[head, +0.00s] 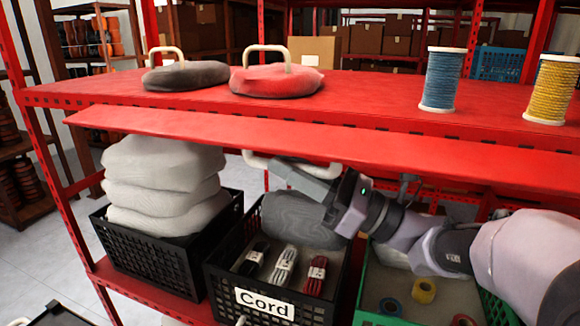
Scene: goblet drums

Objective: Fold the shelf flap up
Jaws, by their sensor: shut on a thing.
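The shelf flap (200,124) is a long red panel along the front of the red shelf (370,88). It sticks out toward me, just below the shelf's front edge, and its upper face shows. A cream handle (256,162) shows under the flap's front edge, left of centre. My gripper (293,166) reaches in from the right below the flap and is shut at this handle. The flap's edge hides part of the grip, and the handle's attachment is hidden.
Grey (190,76) and red (275,82) handled pads and blue (442,80) and yellow (552,88) spools stand on the shelf. Below are a black crate (160,258) with pale stacked bundles, a Cord crate (262,300) holding a dark grey bundle (298,218), and a green crate (378,318).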

